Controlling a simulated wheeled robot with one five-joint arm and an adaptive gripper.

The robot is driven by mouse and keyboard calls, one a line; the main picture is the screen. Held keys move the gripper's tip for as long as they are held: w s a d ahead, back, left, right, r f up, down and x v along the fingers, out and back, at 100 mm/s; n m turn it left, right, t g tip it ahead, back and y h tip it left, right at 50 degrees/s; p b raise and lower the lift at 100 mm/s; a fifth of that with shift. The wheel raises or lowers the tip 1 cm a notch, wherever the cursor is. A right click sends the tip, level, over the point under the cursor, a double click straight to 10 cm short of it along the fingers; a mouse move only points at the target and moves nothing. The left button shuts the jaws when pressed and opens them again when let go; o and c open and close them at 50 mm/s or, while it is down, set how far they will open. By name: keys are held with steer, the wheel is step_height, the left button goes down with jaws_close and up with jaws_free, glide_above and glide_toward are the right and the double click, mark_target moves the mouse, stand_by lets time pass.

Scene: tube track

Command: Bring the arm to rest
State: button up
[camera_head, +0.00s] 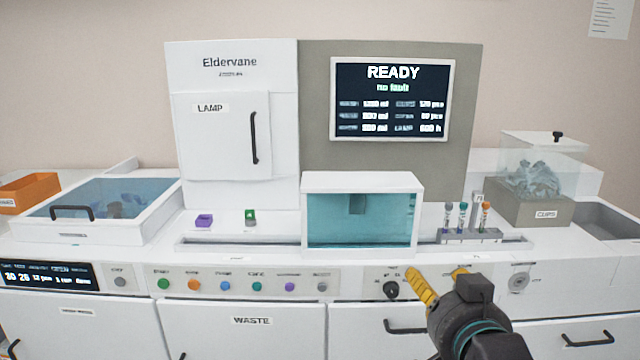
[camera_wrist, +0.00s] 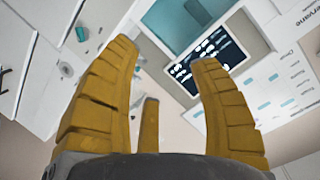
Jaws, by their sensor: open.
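My gripper (camera_head: 437,283) has yellow fingers and is at the lower right of the head view, in front of the machine's front panel. In the wrist view my gripper (camera_wrist: 165,60) shows its fingers spread apart with nothing between them. The white and grey machine (camera_head: 235,130) stands behind it. Its screen (camera_head: 392,100) reads READY and no fault, and the screen also shows in the wrist view (camera_wrist: 205,62).
A rack (camera_head: 470,236) with several capped tubes stands right of the teal-windowed box (camera_head: 362,218). A purple piece (camera_head: 204,220) and a green-topped piece (camera_head: 250,216) sit on the left deck. Door handles (camera_head: 405,328) project from the front.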

steer(key=s+n+g+p, duration=0.6)
steer(key=s+g+p, duration=0.5)
steer(key=s+p, duration=0.4)
steer(key=s, duration=0.4)
steer(key=shift+r+g, duration=0.25)
steer(key=shift+g, duration=0.15)
steer(key=shift+w+n, duration=0.1)
steer(key=shift+n, duration=0.2)
